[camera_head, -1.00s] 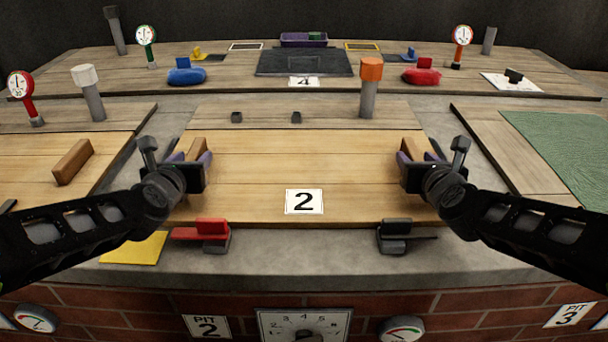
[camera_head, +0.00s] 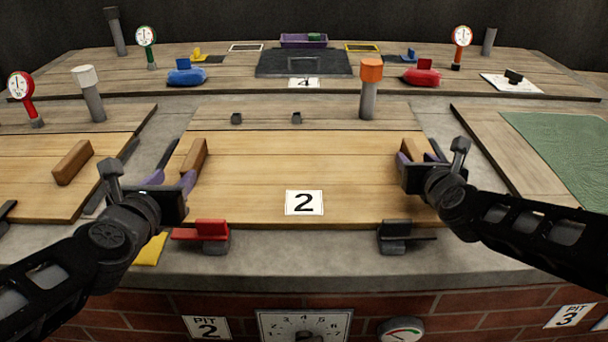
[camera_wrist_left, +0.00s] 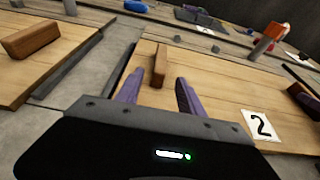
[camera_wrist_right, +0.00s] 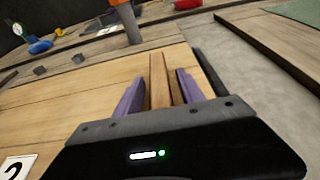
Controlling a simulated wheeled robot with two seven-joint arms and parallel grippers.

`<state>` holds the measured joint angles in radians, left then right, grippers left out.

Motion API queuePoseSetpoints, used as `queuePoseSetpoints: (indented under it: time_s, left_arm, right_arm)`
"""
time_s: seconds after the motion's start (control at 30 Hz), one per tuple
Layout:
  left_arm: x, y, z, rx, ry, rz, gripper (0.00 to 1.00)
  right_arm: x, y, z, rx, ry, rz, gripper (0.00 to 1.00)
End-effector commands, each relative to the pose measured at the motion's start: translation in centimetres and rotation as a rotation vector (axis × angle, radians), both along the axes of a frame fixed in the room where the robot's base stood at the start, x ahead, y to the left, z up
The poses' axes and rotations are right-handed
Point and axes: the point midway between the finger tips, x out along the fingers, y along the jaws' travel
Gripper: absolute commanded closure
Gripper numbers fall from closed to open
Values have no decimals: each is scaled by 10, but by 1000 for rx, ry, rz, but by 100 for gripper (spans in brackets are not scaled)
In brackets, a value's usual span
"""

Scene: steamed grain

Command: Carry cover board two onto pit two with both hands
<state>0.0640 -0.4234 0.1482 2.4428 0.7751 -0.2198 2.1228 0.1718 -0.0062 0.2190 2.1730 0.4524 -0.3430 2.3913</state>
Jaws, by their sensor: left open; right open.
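Cover board two (camera_head: 300,165) is a pale plank board with a "2" label (camera_head: 304,202), lying flat in the middle of the counter over the pit two place. It has a wooden handle block at each end. My left gripper (camera_head: 172,180) is open, drawn back toward the near left of the left handle (camera_head: 194,155); the left wrist view shows that handle (camera_wrist_left: 160,66) beyond the purple fingers, apart from them. My right gripper (camera_head: 424,155) is open around or just behind the right handle (camera_head: 411,150); the right wrist view shows that handle (camera_wrist_right: 160,80) between the fingers. The pit opening is hidden.
A red clip (camera_head: 203,231) and a black clip (camera_head: 396,232) stand at the board's front edge. An orange-topped post (camera_head: 370,88) rises behind it. A neighbouring board with a handle (camera_head: 72,162) lies left, and a green cloth (camera_head: 565,150) lies right.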

Motion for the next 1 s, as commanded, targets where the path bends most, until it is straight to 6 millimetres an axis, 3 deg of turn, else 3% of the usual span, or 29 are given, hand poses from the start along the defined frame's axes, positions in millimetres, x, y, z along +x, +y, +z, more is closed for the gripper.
queuePoseSetpoints:
  time_s: [0.57, 0.77, 1.0]
  left_arm:
    - [-7, 0, 2, 1, 0, -1, 55]
    - [-6, 0, 2, 1, 0, -1, 55]
    - [-6, 0, 2, 1, 0, -1, 55]
  right_arm:
    - [-4, 0, 2, 0, -1, 0, 55]
    - [-25, 0, 9, -2, -3, 0, 55]
    - [-69, -1, 23, -2, -4, -2, 55]
